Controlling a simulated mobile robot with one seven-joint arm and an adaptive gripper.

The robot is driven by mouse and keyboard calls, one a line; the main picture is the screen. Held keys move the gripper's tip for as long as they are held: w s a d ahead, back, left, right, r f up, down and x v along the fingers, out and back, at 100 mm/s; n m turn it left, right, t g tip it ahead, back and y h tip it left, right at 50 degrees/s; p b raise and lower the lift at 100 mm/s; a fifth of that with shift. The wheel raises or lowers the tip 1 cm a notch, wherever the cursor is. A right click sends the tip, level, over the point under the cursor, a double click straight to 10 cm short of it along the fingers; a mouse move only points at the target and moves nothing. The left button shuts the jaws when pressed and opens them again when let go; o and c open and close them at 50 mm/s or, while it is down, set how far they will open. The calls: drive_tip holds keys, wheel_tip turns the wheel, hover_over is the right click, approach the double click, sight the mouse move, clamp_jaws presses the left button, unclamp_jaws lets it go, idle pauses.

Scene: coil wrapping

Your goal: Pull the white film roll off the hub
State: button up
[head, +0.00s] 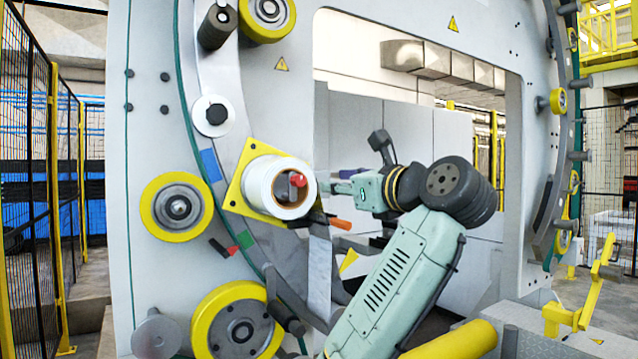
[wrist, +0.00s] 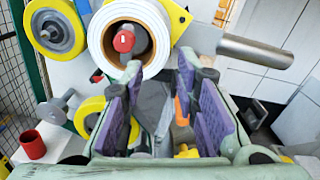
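The white film roll (head: 264,187) sits on the hub (head: 296,186) in front of a yellow plate on the machine ring. The hub's end has a red knob. In the wrist view the roll (wrist: 99,35) is at the top, with the hub and its red knob (wrist: 124,41) inside its core. My gripper (wrist: 160,72) is open, its purple-padded fingers spread below and right of the roll. Nothing is held between them. In the head view my gripper (head: 338,187) is just right of the roll, seen small. Whether a finger touches the roll cannot be told.
A black holder with an orange handle (head: 340,223) sits just below the roll. A pale strip (head: 319,272) hangs beneath it. Yellow-rimmed rollers (head: 177,207) stand left and below. A grey cylinder (wrist: 255,50) juts out right of the roll. The frame opening (head: 400,110) gives room above my arm.

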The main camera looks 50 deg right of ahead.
sight(310, 182)
drive_tip(key=p+x, duration=0.3)
drive_tip(key=x, duration=0.6)
drive_tip(key=shift+w+p, duration=0.1)
drive_tip(key=shift+p, duration=0.3)
drive_tip(key=shift+w+d, duration=0.2)
drive_tip(key=shift+w, duration=0.4)
drive_tip(key=shift+c, duration=0.4)
clamp_jaws()
